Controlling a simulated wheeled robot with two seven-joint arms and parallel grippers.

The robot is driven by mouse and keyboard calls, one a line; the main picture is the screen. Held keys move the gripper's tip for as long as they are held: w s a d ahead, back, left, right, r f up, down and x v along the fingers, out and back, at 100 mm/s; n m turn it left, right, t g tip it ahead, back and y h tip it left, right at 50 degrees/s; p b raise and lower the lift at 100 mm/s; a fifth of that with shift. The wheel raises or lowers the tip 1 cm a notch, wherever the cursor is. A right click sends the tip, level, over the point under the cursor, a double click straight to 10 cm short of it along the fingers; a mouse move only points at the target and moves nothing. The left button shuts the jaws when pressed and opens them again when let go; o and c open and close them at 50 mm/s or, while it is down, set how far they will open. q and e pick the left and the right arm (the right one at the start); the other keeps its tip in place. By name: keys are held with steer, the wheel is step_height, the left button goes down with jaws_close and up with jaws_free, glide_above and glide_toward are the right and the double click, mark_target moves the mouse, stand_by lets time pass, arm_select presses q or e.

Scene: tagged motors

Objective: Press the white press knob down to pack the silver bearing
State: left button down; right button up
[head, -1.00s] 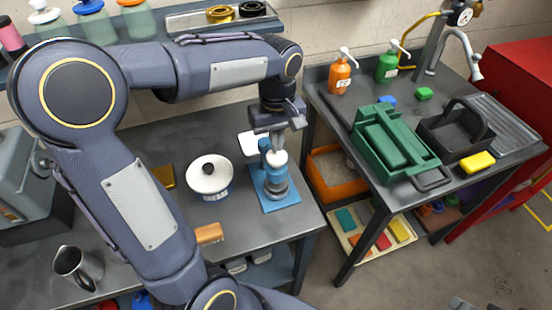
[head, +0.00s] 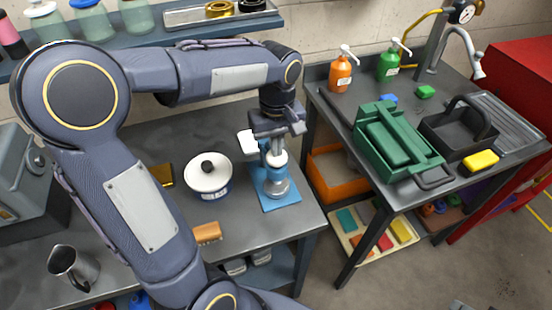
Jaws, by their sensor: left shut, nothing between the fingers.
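The small blue press (head: 267,186) stands on its blue base near the right end of the grey workbench. Its white press knob (head: 277,158) sits at the top, directly under my left gripper (head: 274,146). The gripper is shut, points down, and its fingertips appear to touch the knob. A silver cylindrical part, apparently the bearing (head: 279,188), is below the knob in the press. The gripper hides part of the knob and the press's upper arm. My right gripper is not in view.
A separate table (head: 460,178) with a green caddy (head: 397,150) stands right, across a gap.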

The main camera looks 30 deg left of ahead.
arm_select(q)
steer(key=shift+r+p, duration=1.35)
steer(key=shift+f, duration=0.15)
steer(key=shift+f+b, duration=1.1)
steer(key=shift+f, duration=0.25)
steer(key=shift+r, duration=0.1)
steer(key=shift+r+p, duration=0.2)
steer(key=shift+p, duration=0.1)
steer(key=shift+r+p, duration=0.9)
steer(key=shift+r, duration=0.2)
